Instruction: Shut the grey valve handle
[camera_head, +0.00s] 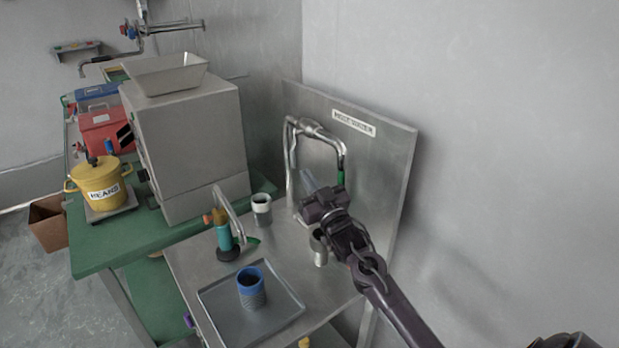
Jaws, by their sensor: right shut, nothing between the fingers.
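My right gripper (320,204) is dark and reaches in from the lower right. It is shut and empty in front of the steel back panel (390,175). A bent metal pipe (290,150) with a green-banded end (341,179) runs along the panel just behind and above the gripper. A short pale grey piece (309,182) shows at the gripper's upper left. I cannot tell whether it is the grey valve handle or a fingertip, nor whether anything touches. The gripper and wrist hide part of the pipework. My left gripper is not in view.
A blue cup (251,290) sits on a tray (284,308) in front. A large grey machine (195,150) and yellow pot (100,185) are at left.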

